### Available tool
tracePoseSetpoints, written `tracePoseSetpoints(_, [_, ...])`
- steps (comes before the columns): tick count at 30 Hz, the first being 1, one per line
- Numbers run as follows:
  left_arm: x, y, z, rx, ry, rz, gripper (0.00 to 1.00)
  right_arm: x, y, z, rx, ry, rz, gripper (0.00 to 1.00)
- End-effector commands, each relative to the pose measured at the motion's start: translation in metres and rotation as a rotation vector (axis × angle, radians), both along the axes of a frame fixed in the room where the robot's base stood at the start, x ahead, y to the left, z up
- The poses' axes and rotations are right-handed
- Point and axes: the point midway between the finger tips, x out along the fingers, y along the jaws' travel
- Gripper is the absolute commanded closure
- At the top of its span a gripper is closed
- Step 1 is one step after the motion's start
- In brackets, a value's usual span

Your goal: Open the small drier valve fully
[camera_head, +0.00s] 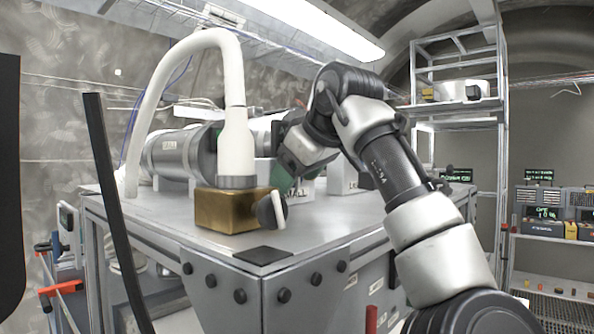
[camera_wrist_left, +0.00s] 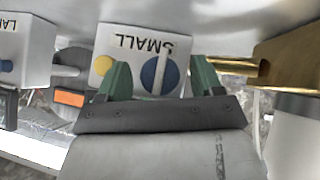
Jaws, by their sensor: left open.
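The small drier box (camera_wrist_left: 128,42), white and marked SMALL, appears upside down in the left wrist view. My left gripper (camera_wrist_left: 161,82) is open, with one green finger on each side of the dial in that view; I see no contact. In the head view my left gripper (camera_head: 286,180) points down at the bench beside a brass block and in front of the small box (camera_head: 299,194), partly hiding it. My right gripper is not in view.
The brass block (camera_head: 226,211) with a pale lever (camera_head: 272,209) and a thick white hose (camera_head: 236,140) stands close left of my gripper. A second white box (camera_head: 342,176) stands to the right. The steel bench (camera_head: 340,215) has bare room in front. Shelving is at right.

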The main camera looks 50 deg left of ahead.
Motion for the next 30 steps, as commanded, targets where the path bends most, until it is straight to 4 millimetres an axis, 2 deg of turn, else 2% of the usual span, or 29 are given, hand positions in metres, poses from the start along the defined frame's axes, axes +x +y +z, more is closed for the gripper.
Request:
tracePoseSetpoints(6, [0.0, 0.0, 0.0, 0.0, 0.0, 0.0, 0.35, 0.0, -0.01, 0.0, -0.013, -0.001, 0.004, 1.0])
tracePoseSetpoints(15, [0.0, 0.0, 0.0, 0.0, -0.001, -0.001, 0.81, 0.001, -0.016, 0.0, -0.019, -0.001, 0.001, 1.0])
tracePoseSetpoints(16, [0.0, 0.0, 0.0, 0.001, -0.001, 0.0, 0.83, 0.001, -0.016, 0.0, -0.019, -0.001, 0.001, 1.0])
tracePoseSetpoints(23, [0.0, 0.0, 0.0, 0.005, -0.026, 0.001, 0.83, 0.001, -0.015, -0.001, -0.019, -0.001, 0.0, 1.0])
tracePoseSetpoints(30, [-0.001, 0.0, -0.001, 0.02, -0.149, 0.003, 0.83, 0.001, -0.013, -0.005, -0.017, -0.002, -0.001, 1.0])
